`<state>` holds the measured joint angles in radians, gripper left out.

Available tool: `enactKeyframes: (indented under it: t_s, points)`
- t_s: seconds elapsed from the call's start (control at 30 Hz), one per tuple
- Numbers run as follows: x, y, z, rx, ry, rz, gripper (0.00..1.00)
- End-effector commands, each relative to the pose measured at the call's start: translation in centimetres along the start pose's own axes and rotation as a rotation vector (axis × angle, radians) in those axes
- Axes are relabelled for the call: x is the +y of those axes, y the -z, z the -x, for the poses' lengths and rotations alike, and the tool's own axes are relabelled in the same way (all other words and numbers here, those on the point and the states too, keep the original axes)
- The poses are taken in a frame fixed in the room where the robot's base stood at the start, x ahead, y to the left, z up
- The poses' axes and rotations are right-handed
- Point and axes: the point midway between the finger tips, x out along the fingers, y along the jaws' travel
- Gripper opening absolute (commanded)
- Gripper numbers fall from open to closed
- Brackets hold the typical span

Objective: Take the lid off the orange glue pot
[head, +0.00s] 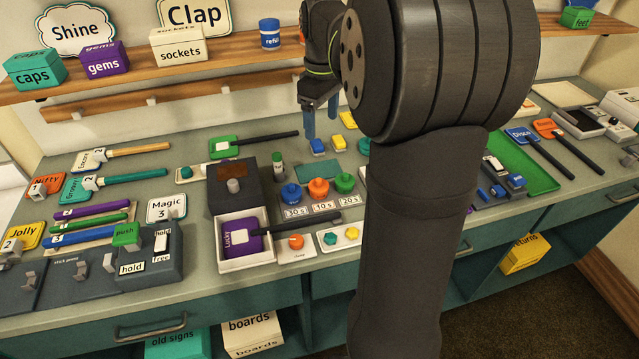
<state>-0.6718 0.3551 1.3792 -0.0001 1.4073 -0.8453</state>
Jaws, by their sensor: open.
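The orange glue pot (319,190) stands upright on the counter, between a blue pot (291,194) and a green pot (344,183). A knob-like top shows on it. The card in front of it (324,207) reads "10 s". My gripper (321,127) is open, its blue fingers pointing down. It is behind the pots in the picture and apart from the orange pot. Nothing shows between the fingers.
Blue and yellow blocks (318,146) lie near my fingers. A white tray (246,264) holds a purple sign with a dark handle that reaches toward the pots. A small orange round piece (296,241) sits in front. My arm hides the counter right of the green pot.

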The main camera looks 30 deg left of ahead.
Motion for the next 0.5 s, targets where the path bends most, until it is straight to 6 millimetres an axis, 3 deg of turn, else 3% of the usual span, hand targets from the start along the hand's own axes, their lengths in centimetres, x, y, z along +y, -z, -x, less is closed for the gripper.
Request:
enactKeyframes:
  t_s: [0.17, 0.5]
  points:
    - [0.0, 0.4, -1.1, -0.001, 0.002, 0.058, 0.75]
    - [-0.1, 0.3, -8.2, -0.003, 0.004, 0.055, 0.75]
